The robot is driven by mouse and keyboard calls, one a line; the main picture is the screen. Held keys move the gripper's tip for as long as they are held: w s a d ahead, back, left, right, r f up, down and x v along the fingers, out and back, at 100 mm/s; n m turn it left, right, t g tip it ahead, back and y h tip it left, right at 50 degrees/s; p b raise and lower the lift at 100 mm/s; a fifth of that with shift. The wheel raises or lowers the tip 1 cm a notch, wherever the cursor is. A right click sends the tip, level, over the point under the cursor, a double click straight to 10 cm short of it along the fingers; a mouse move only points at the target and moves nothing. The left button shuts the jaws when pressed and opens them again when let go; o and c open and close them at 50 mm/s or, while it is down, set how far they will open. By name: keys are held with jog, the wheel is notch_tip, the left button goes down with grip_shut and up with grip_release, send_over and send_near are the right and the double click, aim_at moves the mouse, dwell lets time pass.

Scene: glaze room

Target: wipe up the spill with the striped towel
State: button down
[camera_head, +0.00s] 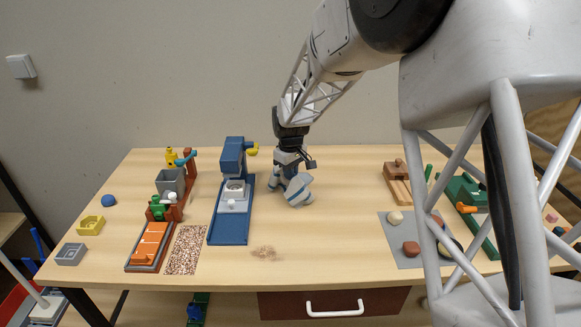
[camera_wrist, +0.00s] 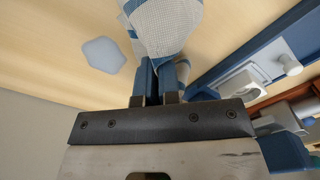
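The striped towel (camera_head: 299,190), white with blue-grey stripes, hangs bunched beneath my gripper (camera_head: 287,183). In the wrist view, the towel (camera_wrist: 166,28) narrows between the blue fingertips of my gripper (camera_wrist: 162,70), which are close together on it. A pale blue-grey spill (camera_wrist: 103,54) with a wavy edge lies on the wooden table beside the towel in the wrist view, with a small gap between them. I cannot make out this spill in the head view, where my gripper and the towel may hide it. I cannot tell whether the towel touches the table.
A blue press (camera_head: 229,222) stands close left of the towel. A grey mat (camera_head: 400,257) with lumps and a wooden block (camera_head: 396,175) are at right. The table between is mostly clear.

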aim_at(290, 196)
jog(key=shift+f, duration=2.65)
jog(key=shift+c, duration=1.4)
grip_release()
jog(key=shift+f, duration=1.05)
grip_shut()
jog(key=shift+r, duration=0.45)
